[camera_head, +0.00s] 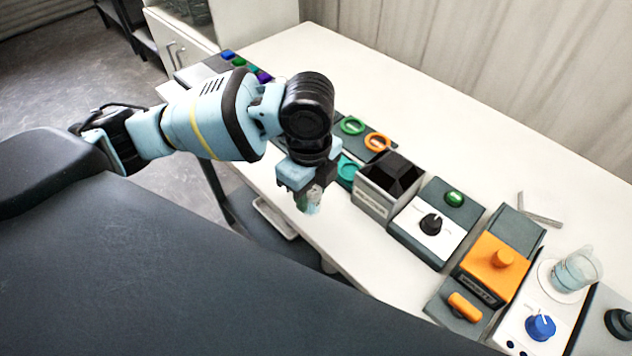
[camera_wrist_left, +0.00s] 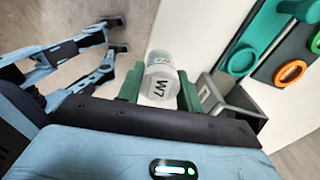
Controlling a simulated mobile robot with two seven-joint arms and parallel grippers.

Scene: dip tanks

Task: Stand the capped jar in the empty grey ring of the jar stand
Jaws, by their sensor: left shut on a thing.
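My left gripper (camera_head: 309,190) is shut on a small clear jar (camera_head: 312,206), held in the air off the table's near edge. In the left wrist view the jar (camera_wrist_left: 160,82) sits between the green finger pads of the gripper (camera_wrist_left: 158,90) and carries a "W7" label. I cannot make out an empty grey ring; my arm hides part of that area. My right gripper is not in view.
A dark open-topped box (camera_head: 372,200) stands on the table (camera_head: 450,150) right of the gripper. Further right are a black-knob unit (camera_head: 431,224), an orange unit (camera_head: 495,262) and a glass beaker (camera_head: 576,270). The table's back strip is mostly clear.

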